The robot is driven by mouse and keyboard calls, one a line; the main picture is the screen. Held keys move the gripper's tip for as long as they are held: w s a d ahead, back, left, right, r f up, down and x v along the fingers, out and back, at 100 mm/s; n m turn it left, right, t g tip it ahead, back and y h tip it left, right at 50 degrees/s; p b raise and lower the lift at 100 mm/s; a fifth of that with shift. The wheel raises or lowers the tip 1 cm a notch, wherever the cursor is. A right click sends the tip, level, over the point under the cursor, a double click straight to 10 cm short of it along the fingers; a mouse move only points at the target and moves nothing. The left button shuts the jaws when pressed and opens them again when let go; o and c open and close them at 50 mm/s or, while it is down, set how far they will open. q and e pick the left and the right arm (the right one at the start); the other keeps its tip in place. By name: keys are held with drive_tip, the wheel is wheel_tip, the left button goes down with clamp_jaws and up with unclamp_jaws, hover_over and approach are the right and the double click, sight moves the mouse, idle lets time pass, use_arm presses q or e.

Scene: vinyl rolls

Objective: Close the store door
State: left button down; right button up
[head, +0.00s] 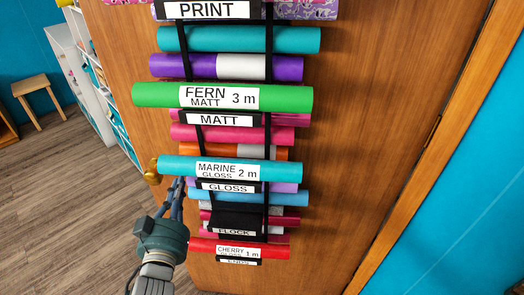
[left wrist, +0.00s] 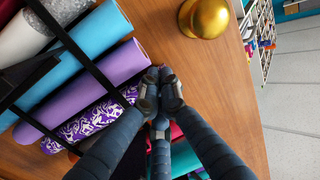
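The store door (head: 345,110) is a brown wooden panel; it also fills much of the left wrist view (left wrist: 225,85). Its right side meets a lighter wooden frame, and its left edge stands free with the room visible beyond, so it stands open. A gold round knob (head: 152,172) sits near that left edge, and at the top of the left wrist view (left wrist: 205,17). My left gripper (head: 178,186) is just below and right of the knob, apart from it, near the roll ends. Its fingertips (left wrist: 160,92) are drawn together with nothing visible held. My right gripper is out of view.
A black rack (head: 267,130) on the door holds several coloured vinyl rolls, including green (head: 150,95) and cherry (head: 280,250). They stick out close to my left gripper. White shelving (head: 85,75) and a wooden stool (head: 35,85) stand beyond. Floor at left is clear.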

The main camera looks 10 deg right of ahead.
use_arm(q)
drive_tip(key=w+d, duration=0.2)
drive_tip(key=w, duration=0.6)
drive_tip(key=shift+w+b, duration=0.25)
drive_tip(key=shift+b, duration=0.05)
idle(0.4)
drive_tip(key=w+d+b, duration=0.2)
drive_tip(key=w, duration=0.3)
drive_tip(key=shift+w, duration=0.35)
drive_tip(key=shift+w+d, duration=0.1)
